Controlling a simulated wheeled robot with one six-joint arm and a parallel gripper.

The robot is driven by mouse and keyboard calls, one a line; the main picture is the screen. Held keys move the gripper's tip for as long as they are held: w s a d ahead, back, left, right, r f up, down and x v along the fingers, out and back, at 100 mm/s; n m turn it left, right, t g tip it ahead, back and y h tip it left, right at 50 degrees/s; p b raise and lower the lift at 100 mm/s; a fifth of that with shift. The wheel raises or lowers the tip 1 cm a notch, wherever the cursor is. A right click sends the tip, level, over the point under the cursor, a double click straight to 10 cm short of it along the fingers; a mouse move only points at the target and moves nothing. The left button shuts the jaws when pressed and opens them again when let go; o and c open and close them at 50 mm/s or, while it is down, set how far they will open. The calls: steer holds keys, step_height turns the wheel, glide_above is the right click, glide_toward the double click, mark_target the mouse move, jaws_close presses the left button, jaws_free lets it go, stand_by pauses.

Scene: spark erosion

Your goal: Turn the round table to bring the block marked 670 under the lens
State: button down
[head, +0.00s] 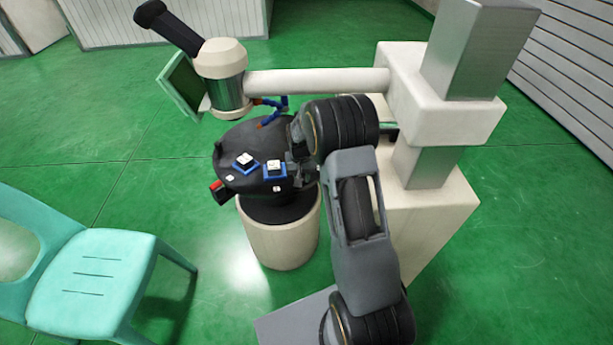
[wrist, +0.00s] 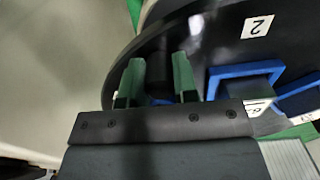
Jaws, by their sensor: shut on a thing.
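The round table (head: 233,139) is a black disc on a pale drum. Two blocks show on it in the head view, a left block (head: 244,160) and a right block (head: 274,167), each in a blue holder. I cannot read 670 on either. The lens (head: 233,99) is a metal barrel above the table's far side. My gripper (wrist: 157,66) is at the table's right edge, its green fingers shut on a black peg (wrist: 159,78) at the rim.
The machine's pale arm (head: 315,81) and column (head: 420,165) stand behind and right of the table. A red-and-black part (head: 218,190) sits at the table's left rim. A blue jointed hose (head: 279,103) hangs near the lens. A turquoise chair (head: 95,270) stands at lower left; green floor lies between.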

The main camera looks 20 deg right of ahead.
steer(key=shift+a, duration=0.2)
steer(key=c, duration=0.9)
jaws_free()
step_height(320, 180, up, 14)
steer(key=shift+f+p, duration=0.1)
steer(key=shift+p, duration=0.35)
steer(key=shift+w, duration=0.1)
steer(key=shift+s+a+r+n+t+p, duration=0.6)
steer(key=shift+s+a+r+p, duration=0.65)
steer(key=shift+s+r, duration=1.85)
steer(key=shift+s+a+r+n+t+p, duration=0.6)
steer(key=shift+s+a+r+p, duration=0.8)
steer(key=shift+s, duration=3.35)
steer(key=shift+s+a+r+n+t+p, duration=0.55)
steer(key=shift+s+a+r+p, duration=0.5)
steer(key=shift+s+r, duration=2.15)
